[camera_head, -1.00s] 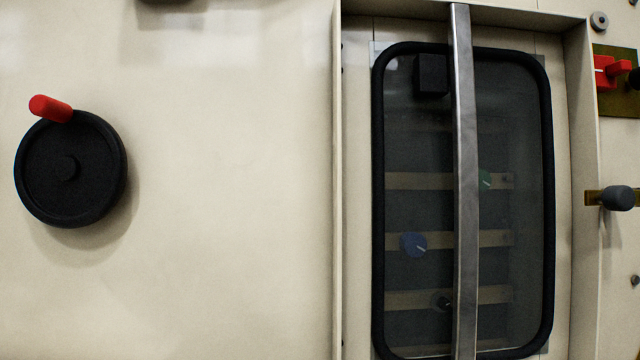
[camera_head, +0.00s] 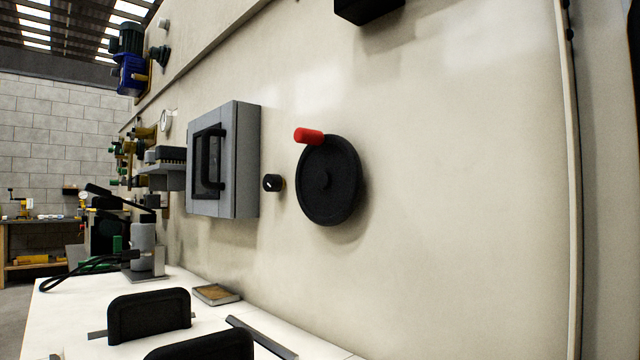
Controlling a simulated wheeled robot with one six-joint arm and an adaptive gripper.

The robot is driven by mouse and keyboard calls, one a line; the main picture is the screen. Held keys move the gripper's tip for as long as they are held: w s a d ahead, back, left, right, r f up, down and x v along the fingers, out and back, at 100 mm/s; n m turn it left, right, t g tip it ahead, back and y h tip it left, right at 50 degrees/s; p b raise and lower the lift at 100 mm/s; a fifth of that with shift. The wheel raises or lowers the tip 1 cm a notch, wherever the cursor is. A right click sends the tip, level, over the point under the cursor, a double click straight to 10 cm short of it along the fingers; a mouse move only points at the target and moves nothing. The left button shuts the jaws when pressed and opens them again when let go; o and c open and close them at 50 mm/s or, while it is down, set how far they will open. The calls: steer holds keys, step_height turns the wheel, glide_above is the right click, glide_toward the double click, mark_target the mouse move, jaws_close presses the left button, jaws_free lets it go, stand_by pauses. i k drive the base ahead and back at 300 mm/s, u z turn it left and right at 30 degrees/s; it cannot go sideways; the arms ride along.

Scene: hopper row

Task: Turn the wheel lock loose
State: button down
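The wheel lock is a black round handwheel (camera_head: 338,192) on the cream wall panel, right of the middle of the head view. It has a raised hub at its centre and a red crank handle (camera_head: 309,136) at its upper left rim. Nothing covers the wheel. My gripper does not show in the view.
Left of the wheel are a small black knob (camera_head: 273,183) and a grey box (camera_head: 240,165) with a dark-framed window, standing out from the wall. Below is a white bench top (camera_head: 75,318) with black upright pieces (camera_head: 149,314). The wall right of the wheel is bare.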

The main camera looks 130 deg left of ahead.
mark_target(271, 183)
steer(key=u, duration=0.05)
steer(key=i, duration=0.75)
steer(key=u, duration=4.55)
